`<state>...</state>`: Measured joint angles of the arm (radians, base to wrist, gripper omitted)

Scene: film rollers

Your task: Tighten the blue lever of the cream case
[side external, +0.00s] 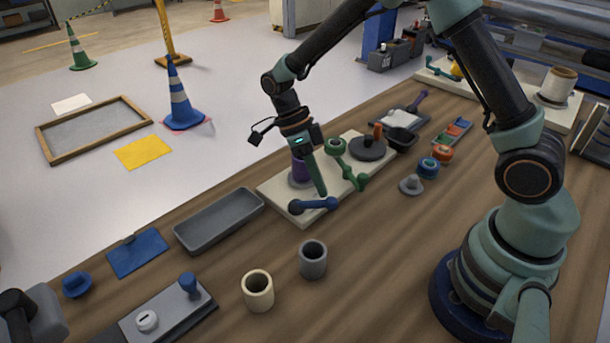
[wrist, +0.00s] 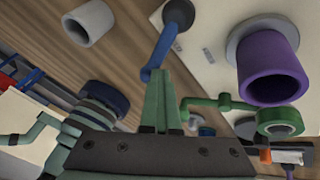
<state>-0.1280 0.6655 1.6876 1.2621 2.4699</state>
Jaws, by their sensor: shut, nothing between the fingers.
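The cream case (side external: 273,190) is a flat slab on the wooden table, and it also shows in the wrist view (wrist: 205,70). Its blue lever (side external: 315,205) lies at the near corner, with a dark round pivot at one end. In the wrist view the blue lever (wrist: 163,45) runs from the pivot down to my fingertips. My gripper (side external: 322,192) is shut and empty, pointing down at the lever's free end. The fingertips (wrist: 160,72) are beside that end; I cannot tell whether they touch it.
On the case stand a purple roller (side external: 299,168), a green lever (side external: 355,178) and a dark disc (side external: 368,148). A grey tray (side external: 220,222) lies to the left. A grey cup (side external: 313,260) and a cream cup (side external: 258,290) stand in front.

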